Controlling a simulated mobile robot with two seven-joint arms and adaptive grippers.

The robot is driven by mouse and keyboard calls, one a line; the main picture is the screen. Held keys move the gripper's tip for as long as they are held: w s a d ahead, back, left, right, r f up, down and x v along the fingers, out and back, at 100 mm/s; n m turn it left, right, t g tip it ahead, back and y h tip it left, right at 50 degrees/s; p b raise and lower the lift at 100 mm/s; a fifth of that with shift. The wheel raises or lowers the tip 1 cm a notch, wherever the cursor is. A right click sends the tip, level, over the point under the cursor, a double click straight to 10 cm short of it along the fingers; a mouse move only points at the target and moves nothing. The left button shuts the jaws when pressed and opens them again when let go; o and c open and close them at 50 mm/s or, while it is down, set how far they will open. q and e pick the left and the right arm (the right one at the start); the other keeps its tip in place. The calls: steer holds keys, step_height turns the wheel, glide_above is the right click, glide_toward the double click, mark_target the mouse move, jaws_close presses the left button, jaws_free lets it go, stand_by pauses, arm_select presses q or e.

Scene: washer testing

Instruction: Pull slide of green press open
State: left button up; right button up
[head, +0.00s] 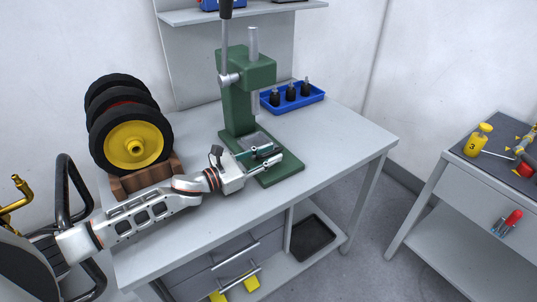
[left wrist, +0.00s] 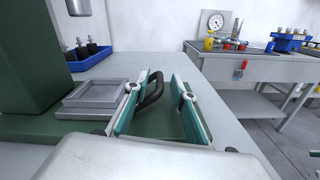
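The green press (head: 240,95) stands on the grey workbench, with its lever upright. Its grey slide (head: 256,140) lies on the base under the ram; in the left wrist view it is a stepped grey plate (left wrist: 92,100) with a black loop handle (left wrist: 154,90) on its near right side. My left gripper (head: 275,153) is at the front of the slide, low over the green base. In the left wrist view its teal fingers (left wrist: 160,80) are apart, with the handle between them, nearer the left finger. I cannot tell whether it touches.
A blue tray (head: 310,99) with several black-based tools sits behind the press. A rack with wheels (head: 132,145) stands left, close to my left arm. The bench front right (head: 340,150) is clear. A second table (head: 440,200) stands at right.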

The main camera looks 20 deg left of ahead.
arm_select(q)
jaws_close()
steer(key=s+d, duration=0.2)
steer(key=d, duration=0.1)
steer(key=s+d+p, duration=0.1)
steer(key=s+d, duration=0.2)
steer(key=s+d+p, duration=0.1)
steer(key=s+d, duration=0.1)
steer(key=d, duration=0.1)
steer(key=shift+s+d, duration=0.4)
steer(key=shift+d, duration=0.05)
jaws_free()
steer(key=shift+a, duration=0.1)
